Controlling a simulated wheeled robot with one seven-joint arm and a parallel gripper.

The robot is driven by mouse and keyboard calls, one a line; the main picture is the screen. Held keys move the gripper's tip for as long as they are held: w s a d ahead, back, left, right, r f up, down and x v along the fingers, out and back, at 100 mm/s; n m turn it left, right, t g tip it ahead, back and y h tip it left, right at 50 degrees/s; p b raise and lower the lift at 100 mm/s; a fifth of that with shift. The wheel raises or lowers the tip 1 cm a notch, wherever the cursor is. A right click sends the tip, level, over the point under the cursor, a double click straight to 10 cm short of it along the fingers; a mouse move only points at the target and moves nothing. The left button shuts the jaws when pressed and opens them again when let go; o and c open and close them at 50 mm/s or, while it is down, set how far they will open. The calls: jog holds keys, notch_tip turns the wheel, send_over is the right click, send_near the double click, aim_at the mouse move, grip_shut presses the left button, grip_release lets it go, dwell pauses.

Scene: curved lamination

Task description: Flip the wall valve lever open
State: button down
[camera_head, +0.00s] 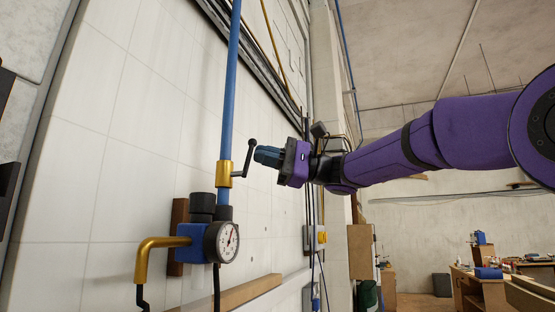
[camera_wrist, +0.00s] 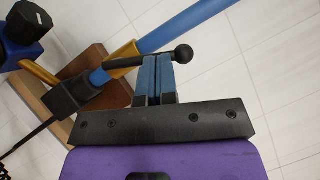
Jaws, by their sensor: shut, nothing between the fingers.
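The valve's black lever (camera_head: 247,160) with a ball knob stands on a brass valve body (camera_head: 224,174), which sits on a vertical blue pipe (camera_head: 232,80) along the white wall. My gripper (camera_head: 258,156) is shut and empty, with its blue fingertips right beside the lever. In the wrist view the lever (camera_wrist: 125,62) crosses in front of the tips of my gripper (camera_wrist: 154,62), with its ball knob (camera_wrist: 183,54) just beyond the fingers. The fingertips look very close to the lever; I cannot tell whether they touch it.
Below the valve are a blue regulator (camera_head: 192,243) with a round gauge (camera_head: 227,242) and a brass elbow (camera_head: 150,257) reaching left. A wooden ledge (camera_head: 235,294) runs along the wall. Workbenches (camera_head: 490,285) stand far off at the right.

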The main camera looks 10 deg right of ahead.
jog(key=shift+a, duration=0.1)
dwell(0.3)
jog(key=s+n+h, duration=0.1)
jog(key=n, duration=0.1)
jog(key=s+a+r+n+h, duration=0.1)
jog(key=n, duration=0.1)
jog(key=shift+g+h, duration=0.3)
jog(key=shift+g, duration=0.1)
jog(key=shift+w, duration=0.1)
